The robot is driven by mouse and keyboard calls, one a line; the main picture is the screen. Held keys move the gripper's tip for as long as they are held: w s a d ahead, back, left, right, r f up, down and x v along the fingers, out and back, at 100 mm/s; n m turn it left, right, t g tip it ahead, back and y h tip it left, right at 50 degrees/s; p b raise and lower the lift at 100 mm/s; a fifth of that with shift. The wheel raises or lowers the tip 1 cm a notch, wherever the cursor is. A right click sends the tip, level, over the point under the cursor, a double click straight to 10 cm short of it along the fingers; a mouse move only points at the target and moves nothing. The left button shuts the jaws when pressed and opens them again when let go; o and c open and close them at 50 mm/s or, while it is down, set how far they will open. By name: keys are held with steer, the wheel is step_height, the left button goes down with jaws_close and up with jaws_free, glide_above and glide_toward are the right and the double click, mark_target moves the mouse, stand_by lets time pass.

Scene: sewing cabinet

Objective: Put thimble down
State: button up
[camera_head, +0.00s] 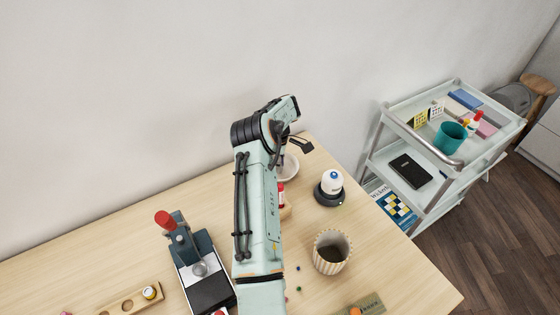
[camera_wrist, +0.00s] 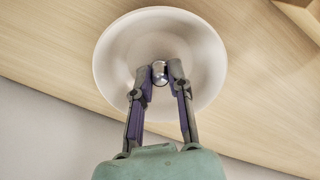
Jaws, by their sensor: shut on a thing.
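The thimble (camera_wrist: 159,71) is a small shiny silver piece between the fingertips of my gripper (camera_wrist: 159,75) in the wrist view. My gripper is shut on it. Behind it lies a round white bowl or dish (camera_wrist: 115,60), and the fingertips overlap its inside in the picture. I cannot tell whether the thimble touches the dish.
A white bottle on a dark base (camera_head: 331,185) and a striped cup (camera_head: 331,252) stand right of my arm. A press-like tool (camera_head: 195,265) and a wooden rack (camera_head: 120,305) are at the left. A white cart (camera_head: 384,160) stands beyond the table's right edge.

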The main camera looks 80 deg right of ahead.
steer(key=o, duration=0.7)
steer(key=shift+o, duration=0.2)
steer(key=shift+r, duration=0.1)
step_height(320, 180, up, 7)
steer(key=shift+f, duration=0.1)
stand_by(0.5)
